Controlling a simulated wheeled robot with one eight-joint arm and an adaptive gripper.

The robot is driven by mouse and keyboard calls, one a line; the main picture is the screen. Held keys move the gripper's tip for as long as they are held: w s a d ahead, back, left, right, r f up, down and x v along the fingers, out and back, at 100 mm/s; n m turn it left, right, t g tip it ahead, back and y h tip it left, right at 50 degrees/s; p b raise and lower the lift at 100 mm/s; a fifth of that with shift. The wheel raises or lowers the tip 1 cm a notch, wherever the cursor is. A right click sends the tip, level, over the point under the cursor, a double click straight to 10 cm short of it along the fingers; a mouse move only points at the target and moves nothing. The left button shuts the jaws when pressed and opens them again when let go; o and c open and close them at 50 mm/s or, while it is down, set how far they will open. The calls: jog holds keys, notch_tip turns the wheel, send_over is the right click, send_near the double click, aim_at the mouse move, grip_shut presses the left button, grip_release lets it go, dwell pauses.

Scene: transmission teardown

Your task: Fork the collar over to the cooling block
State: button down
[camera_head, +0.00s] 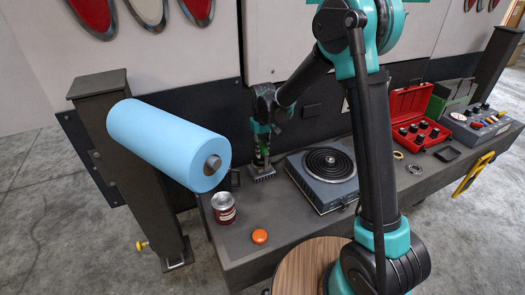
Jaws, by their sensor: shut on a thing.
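My gripper (262,152) hangs down at the back of the bench, left of the hot plate. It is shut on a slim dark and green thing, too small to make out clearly. Just under it, a small grey finned block (263,176), which looks like the cooling block, sits on the bench. I cannot tell whether the held thing touches the block. I cannot single out the collar with certainty. A brassy ring (398,155) and a pale ring (415,169) lie on the bench to the right.
The hot plate (318,194) with a dark coil stands right of the block. A can (223,207) and an orange disc (260,236) are in front. A blue roll (165,138) juts out at left. An open red case (412,125) and a control box (476,124) stand right.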

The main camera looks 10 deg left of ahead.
jog(key=shift+f, duration=0.8)
dwell(0.4)
jog(key=shift+s+d, duration=0.1)
dwell(0.5)
jog(key=s+d, duration=0.4)
jog(key=s, duration=0.2)
jog(key=shift+s+d, duration=0.3)
jog(key=shift+s, duration=0.1)
dwell(0.9)
jog(key=shift+r, duration=0.1)
jog(key=shift+r, duration=2.95)
